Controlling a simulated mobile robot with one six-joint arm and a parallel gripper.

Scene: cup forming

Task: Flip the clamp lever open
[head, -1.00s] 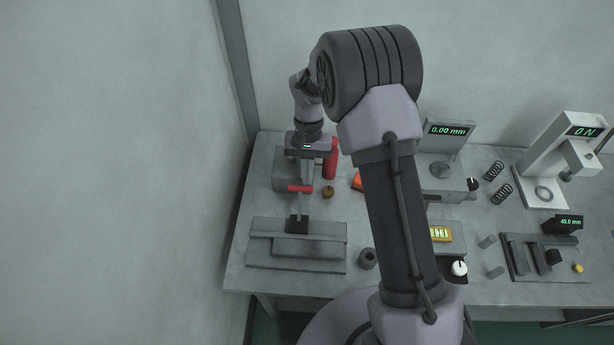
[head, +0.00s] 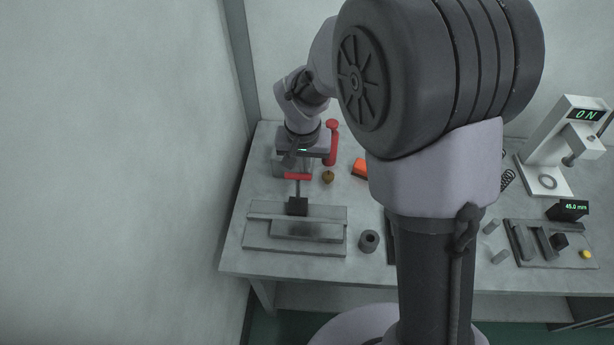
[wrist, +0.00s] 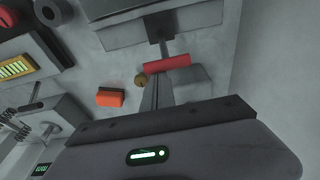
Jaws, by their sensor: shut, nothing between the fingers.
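The clamp lever's red grip bar (head: 298,176) lies crosswise behind a dark block (head: 298,206) on the grey fixture plate (head: 255,238). A thin rod joins the bar to the block. In the wrist view the red grip bar (wrist: 167,62) is just beyond my fingertips. My gripper (head: 290,160) is shut and empty, above and behind the bar in the head view. Its fingers (wrist: 158,88) also show in the wrist view. I cannot tell whether the fingertips touch the bar.
An upright red cylinder (head: 332,145) stands right of my gripper. A small brass knob (head: 328,177) and an orange block (head: 360,169) lie close by on the bench. A dark ring (head: 369,241) is right of the fixture. The wall is close on the left. My arm hides the bench's middle.

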